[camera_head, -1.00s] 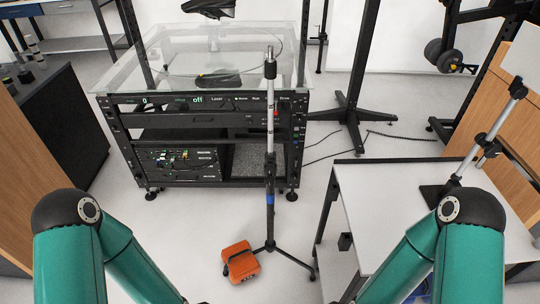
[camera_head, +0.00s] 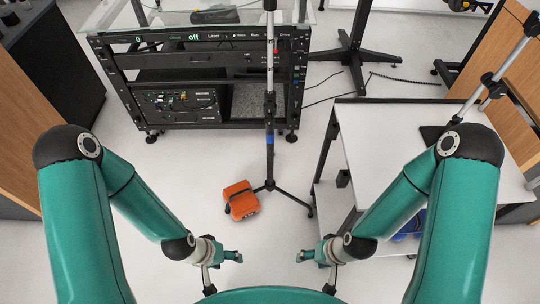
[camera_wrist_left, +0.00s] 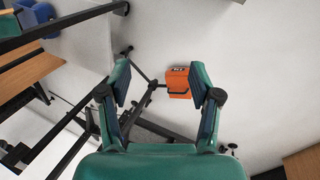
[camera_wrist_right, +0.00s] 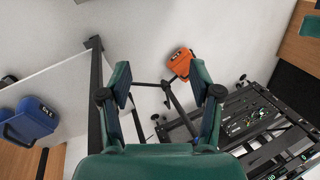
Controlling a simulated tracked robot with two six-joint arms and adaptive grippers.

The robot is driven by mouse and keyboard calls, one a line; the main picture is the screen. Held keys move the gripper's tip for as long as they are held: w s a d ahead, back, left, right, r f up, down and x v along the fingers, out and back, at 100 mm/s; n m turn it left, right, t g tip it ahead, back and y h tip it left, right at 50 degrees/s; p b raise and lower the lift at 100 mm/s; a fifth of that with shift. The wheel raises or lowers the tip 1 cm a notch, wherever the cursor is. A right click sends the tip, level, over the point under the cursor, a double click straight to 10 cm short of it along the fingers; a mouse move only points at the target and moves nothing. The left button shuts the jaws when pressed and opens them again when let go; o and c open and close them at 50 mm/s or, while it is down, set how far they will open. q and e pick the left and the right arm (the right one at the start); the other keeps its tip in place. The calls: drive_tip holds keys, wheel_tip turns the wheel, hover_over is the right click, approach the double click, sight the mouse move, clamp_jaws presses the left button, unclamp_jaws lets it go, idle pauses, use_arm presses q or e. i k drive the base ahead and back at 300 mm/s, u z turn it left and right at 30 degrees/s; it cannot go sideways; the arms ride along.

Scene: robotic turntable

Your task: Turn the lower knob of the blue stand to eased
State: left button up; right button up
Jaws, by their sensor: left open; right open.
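A slim upright stand (camera_head: 269,107) with a blue band (camera_head: 269,140) rises from a dark tripod base in the middle of the head view. Its top is cut off by the picture edge. Its knobs are too small to make out or read. My left gripper (camera_head: 236,257) is open and empty, low in front of the stand and a little to its left. My right gripper (camera_head: 302,257) is open and empty, a little to its right. Both are apart from the stand. In the wrist views, their fingers stand wide apart with nothing between them.
An orange case (camera_head: 240,199) lies on the floor beside the stand's feet. A black equipment rack (camera_head: 200,75) stands behind the stand. A white-topped table (camera_head: 400,135) is to the right, with a silver pole (camera_head: 495,75) at its far side. A blue case (camera_wrist_right: 30,119) shows in the right wrist view.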

sight(269, 119)
drive_tip(key=u, duration=1.2)
drive_tip(key=i, duration=0.15)
drive_tip(key=z, duration=2.75)
drive_tip(key=k, duration=0.95)
drive_tip(key=u, duration=3.35)
drive_tip(key=k, duration=0.05)
drive_tip(key=z, duration=1.85)
drive_tip(key=i, duration=1)
